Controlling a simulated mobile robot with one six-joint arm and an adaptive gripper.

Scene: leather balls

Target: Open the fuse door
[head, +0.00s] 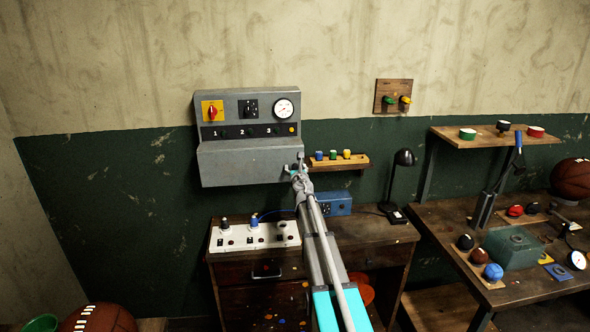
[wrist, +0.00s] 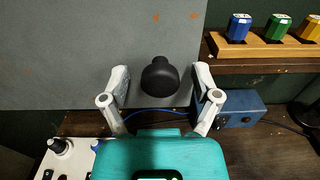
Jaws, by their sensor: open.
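The grey control box (head: 248,139) hangs on the wall. Its lower front is a plain grey fuse door (head: 238,163), which looks shut. In the wrist view the door (wrist: 85,45) fills the upper left, with a black round knob (wrist: 159,77) near its lower right corner. My gripper (head: 295,168) is at the right end of the door in the head view. In the wrist view my gripper (wrist: 160,100) is open, with one finger on each side of the knob. I cannot tell whether the fingers touch it. In the head view my gripper hides the knob.
A small wooden shelf (head: 350,163) with blue, green and yellow fuses sits just right of the door. Below stand a desk (head: 375,232), a white socket strip (head: 242,239), a blue box (head: 336,203) and a black lamp (head: 404,158). A workbench is at the right.

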